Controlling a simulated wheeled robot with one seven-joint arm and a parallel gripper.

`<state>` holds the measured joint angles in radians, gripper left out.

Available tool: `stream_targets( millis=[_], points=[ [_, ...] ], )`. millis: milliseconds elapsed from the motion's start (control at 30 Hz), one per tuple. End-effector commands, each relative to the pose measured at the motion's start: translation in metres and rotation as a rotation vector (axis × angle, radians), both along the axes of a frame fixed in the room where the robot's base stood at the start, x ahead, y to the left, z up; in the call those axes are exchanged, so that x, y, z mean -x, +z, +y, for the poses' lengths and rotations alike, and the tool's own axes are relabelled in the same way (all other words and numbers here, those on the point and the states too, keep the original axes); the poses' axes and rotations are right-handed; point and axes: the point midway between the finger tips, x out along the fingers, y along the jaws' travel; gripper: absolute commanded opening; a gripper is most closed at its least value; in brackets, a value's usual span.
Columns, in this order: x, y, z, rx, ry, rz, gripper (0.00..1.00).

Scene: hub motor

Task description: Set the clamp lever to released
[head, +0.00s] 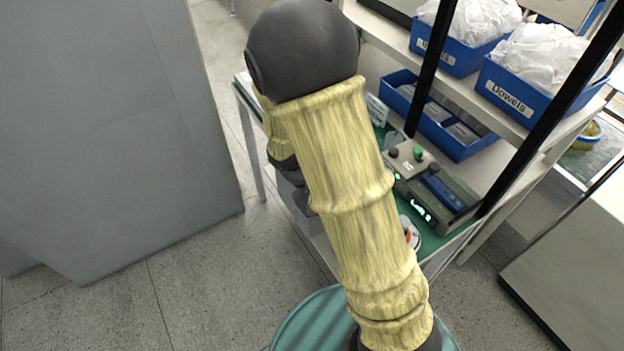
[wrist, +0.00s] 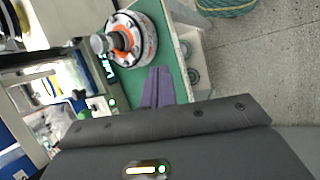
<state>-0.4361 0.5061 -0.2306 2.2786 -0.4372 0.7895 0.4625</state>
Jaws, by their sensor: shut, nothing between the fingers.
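The round hub motor (wrist: 150,42), with an orange ring and a pale rim, sits on the green bench top in the wrist view. A grey cylindrical knob or shaft end stands out from its face. In the head view only a sliver of the motor (head: 410,232) shows past my arm. I cannot make out the clamp lever for certain in either view. My gripper (wrist: 158,78) shows in the wrist view with its fingers together and empty, over the green bench beside the motor and apart from it. In the head view my arm hides the gripper.
A control box (head: 458,192) with a lit display stands on the bench (head: 458,240), with a small green-button box (head: 402,168) beside it. Blue bins (head: 455,148) and a shelf with a black post (head: 432,65) rise behind. A grey cabinet (head: 110,130) stands left; floor is free between.

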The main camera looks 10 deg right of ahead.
Motion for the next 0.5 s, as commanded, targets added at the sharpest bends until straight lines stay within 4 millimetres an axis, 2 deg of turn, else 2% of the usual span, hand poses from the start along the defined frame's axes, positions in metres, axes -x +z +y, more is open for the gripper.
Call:
stream_targets(
  millis=[33,100,333,500],
  points=[
    [-0.005,-0.027,0.0,0.084,0.028,0.029,0.0],
    [-0.014,-0.045,-0.003,0.21,0.06,0.051,0.0],
    [-0.055,-0.089,0.003,0.661,0.201,0.006,0.0],
    [-0.093,-0.111,0.033,1.001,0.346,-0.152,0.0]
  ],
)
